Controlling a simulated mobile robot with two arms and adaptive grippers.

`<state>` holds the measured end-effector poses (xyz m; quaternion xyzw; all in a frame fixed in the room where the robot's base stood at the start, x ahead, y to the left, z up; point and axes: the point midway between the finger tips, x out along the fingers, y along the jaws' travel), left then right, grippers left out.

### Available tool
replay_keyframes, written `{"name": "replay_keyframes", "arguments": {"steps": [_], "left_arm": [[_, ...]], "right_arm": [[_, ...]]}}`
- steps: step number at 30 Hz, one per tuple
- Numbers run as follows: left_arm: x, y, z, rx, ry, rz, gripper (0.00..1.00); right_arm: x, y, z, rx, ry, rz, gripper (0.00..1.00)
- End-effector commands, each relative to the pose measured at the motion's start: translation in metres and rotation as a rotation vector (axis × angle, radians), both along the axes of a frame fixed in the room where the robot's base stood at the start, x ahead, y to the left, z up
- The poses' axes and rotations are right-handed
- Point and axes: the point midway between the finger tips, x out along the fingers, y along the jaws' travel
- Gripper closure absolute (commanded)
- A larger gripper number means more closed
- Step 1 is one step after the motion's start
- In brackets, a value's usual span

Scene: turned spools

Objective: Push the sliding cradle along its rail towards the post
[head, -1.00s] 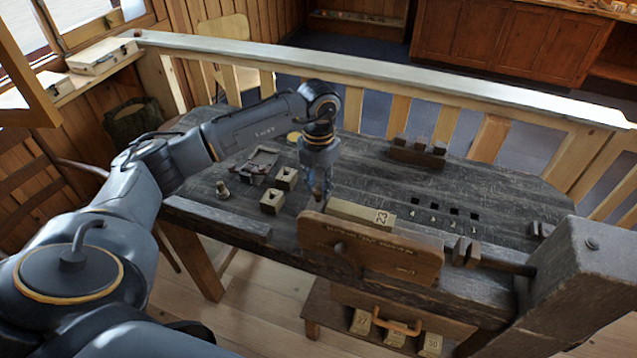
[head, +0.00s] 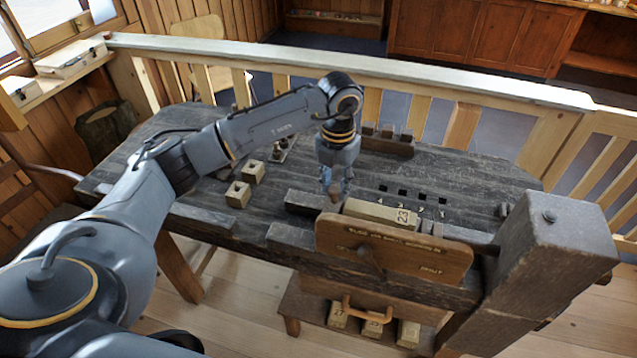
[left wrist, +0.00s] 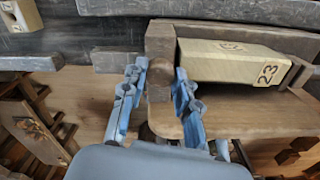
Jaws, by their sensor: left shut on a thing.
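The sliding cradle (head: 395,250) is a brown wooden carriage with a lettered front board, at the bench's front edge in the head view. A pale block marked 23 (head: 385,212) lies in it behind the board. The thick dark post (head: 560,255) stands to the right, with only a small gap to the board's right end. My left gripper (head: 333,190) is at the cradle's left end. In the left wrist view its fingers (left wrist: 160,78) are shut on either side of the cradle's upright wooden end piece (left wrist: 159,45). My right gripper is not in view.
Two pale holed blocks (head: 246,182) stand on the bench to the left. A dark rack (head: 386,141) stands at the back, and small square holes (head: 412,194) lie behind the cradle. A pale railing (head: 400,80) runs behind the bench. Several numbered blocks (head: 372,326) sit below.

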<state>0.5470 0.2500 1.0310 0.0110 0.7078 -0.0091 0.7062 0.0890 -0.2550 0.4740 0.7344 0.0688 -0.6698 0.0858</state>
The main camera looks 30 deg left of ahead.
Motion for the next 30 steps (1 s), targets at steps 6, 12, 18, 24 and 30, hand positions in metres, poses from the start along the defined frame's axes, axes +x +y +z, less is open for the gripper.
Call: {"name": "replay_keyframes", "arguments": {"steps": [6,12,18,24,30], "left_arm": [[0.006,-0.022,0.000,-0.001,-0.003,-0.001,1.00],[0.007,-0.027,0.001,-0.001,-0.003,0.002,1.00],[0.007,-0.027,0.001,0.000,-0.003,0.003,1.00],[0.007,-0.026,0.001,0.000,-0.002,0.002,0.46],[0.007,-0.026,0.001,0.001,-0.001,0.002,0.46]], "right_arm": [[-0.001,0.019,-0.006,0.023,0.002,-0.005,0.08],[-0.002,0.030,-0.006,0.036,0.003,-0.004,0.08],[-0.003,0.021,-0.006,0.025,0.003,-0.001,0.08],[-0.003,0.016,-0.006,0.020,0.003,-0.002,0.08],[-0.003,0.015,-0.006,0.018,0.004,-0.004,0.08]]}}
